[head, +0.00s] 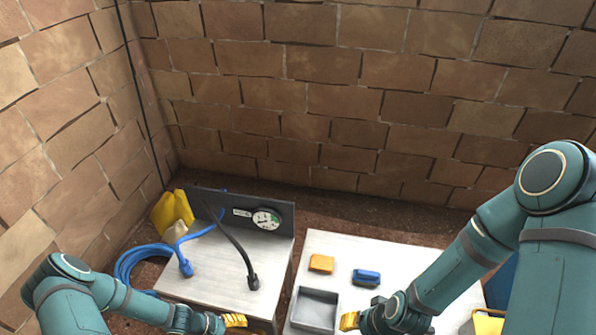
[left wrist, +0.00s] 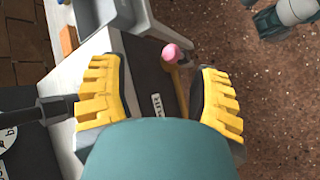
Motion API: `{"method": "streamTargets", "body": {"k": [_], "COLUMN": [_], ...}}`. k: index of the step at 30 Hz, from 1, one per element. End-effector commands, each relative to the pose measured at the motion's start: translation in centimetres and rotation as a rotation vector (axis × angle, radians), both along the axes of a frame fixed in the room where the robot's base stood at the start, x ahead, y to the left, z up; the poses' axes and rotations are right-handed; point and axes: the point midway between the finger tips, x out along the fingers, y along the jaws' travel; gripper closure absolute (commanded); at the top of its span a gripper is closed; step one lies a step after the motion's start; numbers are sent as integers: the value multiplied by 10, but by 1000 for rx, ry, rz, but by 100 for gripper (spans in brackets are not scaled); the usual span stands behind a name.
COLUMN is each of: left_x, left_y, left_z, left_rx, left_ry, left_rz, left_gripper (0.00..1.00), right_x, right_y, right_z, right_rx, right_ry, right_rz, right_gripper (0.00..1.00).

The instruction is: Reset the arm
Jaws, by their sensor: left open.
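My left gripper (head: 236,320) is low in the head view, at the front edge of the left table. In the left wrist view its two yellow ridged fingers (left wrist: 162,75) are spread wide apart. A thin yellow rod with a pink tip (left wrist: 170,53) shows between them, over a dark surface with a white label; I cannot tell how far below the fingers it is. No object is seen held. My right gripper (head: 349,320) is at the right table's front, beside the grey tray (head: 314,310). Its finger gap is too small to judge.
The left table (head: 205,287) carries a dark panel with a gauge (head: 265,219), a black cable (head: 236,243) and a blue cable (head: 183,250). On the right table (head: 350,252) are an orange block (head: 321,263) and a blue block (head: 366,277). Brick walls stand behind and left.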

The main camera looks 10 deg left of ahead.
Motion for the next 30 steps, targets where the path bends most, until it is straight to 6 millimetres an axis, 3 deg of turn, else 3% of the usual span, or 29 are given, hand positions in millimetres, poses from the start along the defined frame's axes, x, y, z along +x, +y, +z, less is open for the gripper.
{"method": "streamTargets", "body": {"k": [3,9,18,24,30], "left_x": [3,2,-4,-10,-12], "left_y": [-30,-68,-121,-141,-143], "left_z": [35,93,181,209,212], "left_rx": [103,291,475,497,497], "left_ry": [23,-17,-221,-306,-315], "left_rz": [-176,-389,-571,-603,-605], "left_gripper": [37,37,37,37,37], "right_x": [0,0,0,0,0], "right_y": [0,0,0,0,0], "right_z": [0,0,0,0,0], "right_rx": [0,0,0,0,0], "right_ry": [0,0,0,0,0], "right_rz": [0,0,0,0,0], "right_gripper": [53,53,53,53,53]}}
